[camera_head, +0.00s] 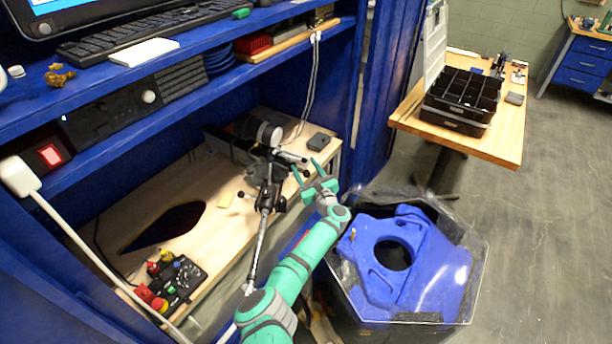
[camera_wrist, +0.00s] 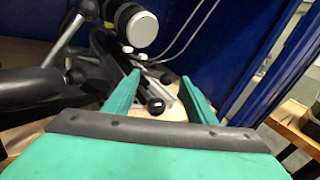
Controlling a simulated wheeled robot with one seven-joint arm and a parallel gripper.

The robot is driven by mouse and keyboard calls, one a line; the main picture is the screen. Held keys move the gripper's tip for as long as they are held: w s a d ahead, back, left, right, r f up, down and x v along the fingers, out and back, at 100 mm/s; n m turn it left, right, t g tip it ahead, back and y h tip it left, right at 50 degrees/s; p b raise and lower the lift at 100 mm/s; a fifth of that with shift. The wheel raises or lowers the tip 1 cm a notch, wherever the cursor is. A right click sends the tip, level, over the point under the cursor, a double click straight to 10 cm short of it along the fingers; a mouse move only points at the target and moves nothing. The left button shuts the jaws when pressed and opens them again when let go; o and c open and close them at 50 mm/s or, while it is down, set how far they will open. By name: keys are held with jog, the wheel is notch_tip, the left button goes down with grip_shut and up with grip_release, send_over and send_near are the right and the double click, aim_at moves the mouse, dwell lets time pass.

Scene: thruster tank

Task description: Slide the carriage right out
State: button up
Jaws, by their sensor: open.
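A black bench device with a metal rail (camera_wrist: 128,70) and several knobbed levers stands on the wooden bench. I take its black body with the levers (camera_head: 266,172) to be the carriage, though its outline is hard to make out. My gripper (camera_head: 307,170) is open and empty, just right of the carriage. In the wrist view, my green fingers (camera_wrist: 160,86) point toward the rail. A round black knob (camera_wrist: 155,106) shows between them, not gripped; I cannot tell its depth. A black cylinder with a white end (camera_wrist: 143,30) sits beyond the rail.
A small dark box (camera_head: 319,141) lies on the bench right of the device. A control box with coloured buttons (camera_head: 172,284) stands at the front left. A blue shelf (camera_head: 210,95) overhangs the bench.

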jog(key=s+r, duration=0.9)
jog(key=s, duration=0.4)
jog(key=shift+s+a, duration=0.15)
jog(key=shift+a, duration=0.05)
